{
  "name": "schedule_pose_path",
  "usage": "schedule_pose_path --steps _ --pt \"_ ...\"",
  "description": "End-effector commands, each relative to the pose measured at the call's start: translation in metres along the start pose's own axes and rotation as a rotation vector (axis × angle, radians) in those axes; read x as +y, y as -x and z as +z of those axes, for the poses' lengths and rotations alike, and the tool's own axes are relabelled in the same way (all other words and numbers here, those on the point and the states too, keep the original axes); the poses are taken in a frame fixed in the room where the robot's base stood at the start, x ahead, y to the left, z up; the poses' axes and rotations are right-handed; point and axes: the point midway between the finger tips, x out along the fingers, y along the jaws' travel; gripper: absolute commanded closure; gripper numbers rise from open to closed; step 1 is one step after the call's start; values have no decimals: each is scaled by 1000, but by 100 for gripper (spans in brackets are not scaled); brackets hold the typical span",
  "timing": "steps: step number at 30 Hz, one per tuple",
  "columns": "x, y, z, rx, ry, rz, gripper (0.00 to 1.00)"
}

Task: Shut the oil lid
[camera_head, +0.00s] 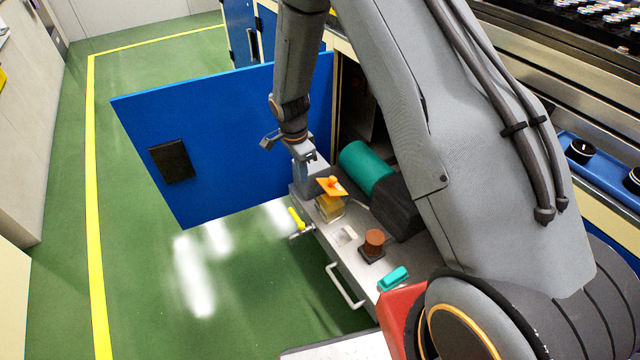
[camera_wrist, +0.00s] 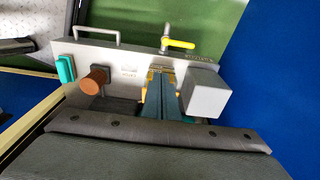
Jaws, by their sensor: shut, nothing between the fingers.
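The oil lid is an orange flap (camera_head: 331,187) with a small knob, and it stands raised and tilted over a yellowish, see-through oil cup (camera_head: 329,208) in the head view. In the wrist view the oil cup (camera_wrist: 152,76) is mostly hidden behind my fingers, with only orange-yellow edges showing. My gripper (camera_head: 307,157) is shut and empty. It hangs just behind the lid, near the grey box. In the wrist view my gripper (camera_wrist: 164,76) points toward the oil cup. I cannot tell whether it touches the lid.
A grey box (camera_wrist: 191,91) stands close beside the cup. A brown-orange knob (camera_head: 374,240), a teal part (camera_head: 393,279) and a yellow lever (camera_head: 296,218) are nearby. A green cylinder (camera_head: 366,167) lies behind. An open blue door (camera_head: 225,140) stands to the left. The floor is clear.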

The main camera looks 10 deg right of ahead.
Motion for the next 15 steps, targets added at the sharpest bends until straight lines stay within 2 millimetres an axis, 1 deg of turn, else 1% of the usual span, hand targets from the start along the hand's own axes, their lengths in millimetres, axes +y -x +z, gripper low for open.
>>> schedule_pose_path --steps 1,2,15 --pt "-4 -4 -3 14 2 -2 100" --pt "-4 -4 -5 23 3 0 100" --pt "-3 10 -40 170 -1 -2 100"
